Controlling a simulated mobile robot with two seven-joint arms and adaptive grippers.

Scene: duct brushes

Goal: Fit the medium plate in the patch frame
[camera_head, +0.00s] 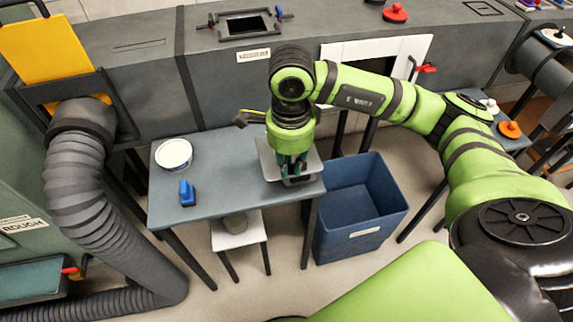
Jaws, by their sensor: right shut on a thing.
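My right gripper (293,172) points down over the right end of the grey table and is shut on a light grey plate (266,163). The gripper covers much of the plate, and I cannot tell whether the plate touches the table. I cannot confirm its size against other plates. The patch frame (222,29) is on top of the duct at the back, around a dark rectangular opening, with red and blue handled clamps at its corners. My left gripper is not in view.
The grey table (222,192) also holds a white round tub (174,154) and a blue object (187,193). A blue bin (362,205) stands right of it. A ribbed hose (75,180) runs down the left. A white door (375,50) stands open on the duct.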

